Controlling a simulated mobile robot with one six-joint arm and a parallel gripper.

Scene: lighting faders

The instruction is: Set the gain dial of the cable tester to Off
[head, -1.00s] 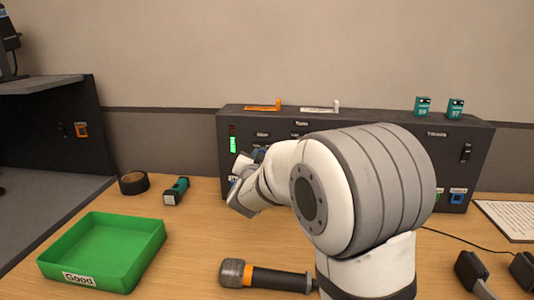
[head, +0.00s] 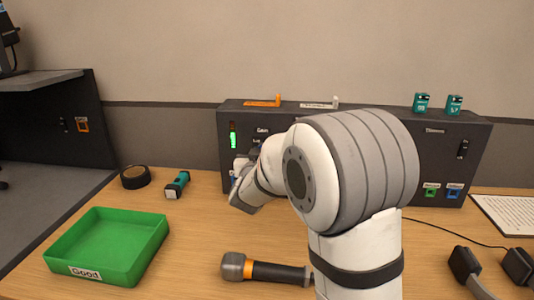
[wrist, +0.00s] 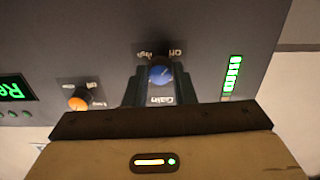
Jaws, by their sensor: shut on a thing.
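The cable tester (head: 310,112) is the long dark box against the wall. Its gain dial (wrist: 160,73) is a blue round knob in the wrist view, with "Gain" printed on one side and "High" and "Off" on the other; the lettering appears upside down. My gripper (wrist: 160,83) is shut on the dial, one dark finger on each side. Which mark the dial points to I cannot tell. In the head view my arm and wrist hide the dial and much of the panel.
An orange dial (wrist: 79,99) and a green-lettered display (wrist: 14,88) sit beside the gain dial. A green level bar (wrist: 234,74) is on its other side.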

